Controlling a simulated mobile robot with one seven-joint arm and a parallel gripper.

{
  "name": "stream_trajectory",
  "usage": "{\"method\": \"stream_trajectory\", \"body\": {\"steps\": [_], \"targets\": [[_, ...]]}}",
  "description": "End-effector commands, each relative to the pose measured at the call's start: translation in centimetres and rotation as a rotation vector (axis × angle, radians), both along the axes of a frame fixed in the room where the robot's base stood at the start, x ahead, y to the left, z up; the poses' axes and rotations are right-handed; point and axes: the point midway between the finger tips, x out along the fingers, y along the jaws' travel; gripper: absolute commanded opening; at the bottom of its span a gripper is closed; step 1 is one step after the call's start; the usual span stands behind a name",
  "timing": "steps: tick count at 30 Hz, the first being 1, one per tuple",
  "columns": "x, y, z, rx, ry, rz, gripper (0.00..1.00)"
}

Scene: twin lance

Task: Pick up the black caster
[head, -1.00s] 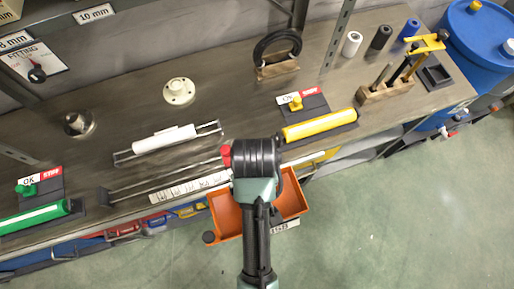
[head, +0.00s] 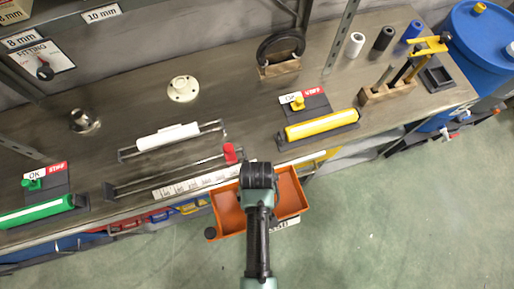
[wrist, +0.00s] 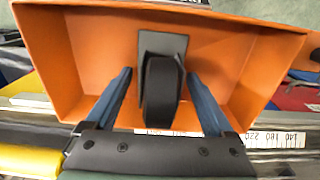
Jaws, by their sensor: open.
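The black caster (wrist: 161,85), a dark wheel on a grey plate, lies in the orange bin (wrist: 262,75) in the wrist view. My gripper (wrist: 159,76) is open, with one blue finger on each side of the caster and gaps between. The caster is not held. In the head view the orange bin (head: 290,193) hangs at the bench's front edge under my wrist, which hides the caster and fingertips.
The bench (head: 215,120) carries a yellow roller (head: 322,124), a white roller (head: 168,137) and a wire rack with a red clip (head: 230,153) just behind the bin. A blue drum (head: 480,40) stands far right. The floor at front right is clear.

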Motion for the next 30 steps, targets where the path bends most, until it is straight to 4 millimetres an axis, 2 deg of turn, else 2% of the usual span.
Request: {"method": "stream_trajectory", "body": {"steps": [3, 4, 18, 30], "targets": [[0.03, 0.0, 0.02, 0.0, -0.001, 0.0, 0.88], [0.03, 0.0, 0.03, 0.0, -0.001, 0.0, 0.84], [0.03, 0.0, 0.06, 0.0, 0.0, 0.0, 0.0], [0.11, 0.01, 0.21, 0.0, -0.003, 0.0, 0.0]]}}
